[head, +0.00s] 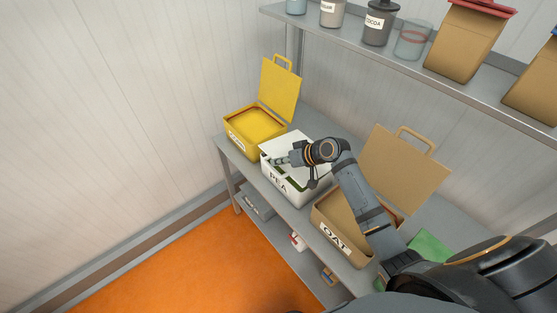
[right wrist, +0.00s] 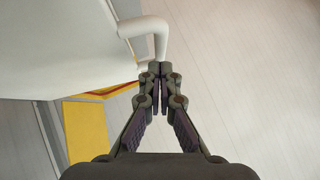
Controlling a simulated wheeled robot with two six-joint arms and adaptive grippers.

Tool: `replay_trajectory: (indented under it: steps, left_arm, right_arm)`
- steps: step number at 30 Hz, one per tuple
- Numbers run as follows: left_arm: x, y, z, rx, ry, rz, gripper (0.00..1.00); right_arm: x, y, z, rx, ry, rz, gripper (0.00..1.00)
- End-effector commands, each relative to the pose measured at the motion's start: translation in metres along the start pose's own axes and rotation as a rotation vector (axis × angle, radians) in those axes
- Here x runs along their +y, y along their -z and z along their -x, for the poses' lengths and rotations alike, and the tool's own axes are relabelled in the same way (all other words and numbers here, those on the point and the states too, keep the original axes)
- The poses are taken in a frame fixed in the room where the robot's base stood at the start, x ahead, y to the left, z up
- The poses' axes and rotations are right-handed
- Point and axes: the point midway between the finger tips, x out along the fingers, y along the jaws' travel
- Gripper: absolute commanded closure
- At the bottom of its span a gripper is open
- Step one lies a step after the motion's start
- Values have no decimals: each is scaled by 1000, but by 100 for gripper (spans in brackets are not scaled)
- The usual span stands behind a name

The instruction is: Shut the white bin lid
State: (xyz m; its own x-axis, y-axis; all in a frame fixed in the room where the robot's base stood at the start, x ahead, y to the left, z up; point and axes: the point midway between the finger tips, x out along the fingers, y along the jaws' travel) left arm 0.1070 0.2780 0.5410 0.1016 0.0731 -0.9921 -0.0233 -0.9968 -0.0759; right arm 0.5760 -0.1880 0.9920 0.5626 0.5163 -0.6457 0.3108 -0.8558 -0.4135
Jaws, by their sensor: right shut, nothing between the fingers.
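The white bin (head: 279,186), labelled PEA, stands on the counter between a yellow bin and a tan bin. Its white lid (head: 296,146) is tilted low over the bin, and a strip of green contents shows below it. My right gripper (head: 278,161) is shut and empty at the lid, with the arm covering part of the bin. In the right wrist view the shut fingertips (right wrist: 159,70) are just below the lid's white handle (right wrist: 158,38); I cannot tell if they touch. The lid (right wrist: 60,45) fills the upper left there. My left gripper is not in view.
The yellow bin (head: 232,143) and the tan OAT bin (head: 327,226) stand either side with lids raised. A shelf (head: 400,55) with jars and bags runs above. The orange floor (head: 190,270) in front is clear.

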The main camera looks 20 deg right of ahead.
Motion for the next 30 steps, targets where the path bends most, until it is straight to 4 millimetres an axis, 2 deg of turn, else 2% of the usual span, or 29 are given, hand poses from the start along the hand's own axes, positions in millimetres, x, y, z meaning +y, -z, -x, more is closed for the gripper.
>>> replay_trajectory:
  steps: [8,18,30]
  left_arm:
    - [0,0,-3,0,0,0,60]
    - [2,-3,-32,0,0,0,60]
    - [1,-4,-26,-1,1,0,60]
  right_arm:
    - [1,-3,-3,0,0,-1,100]
    - [11,-41,-42,0,2,-2,100]
    - [10,-41,-40,-7,1,-5,100]
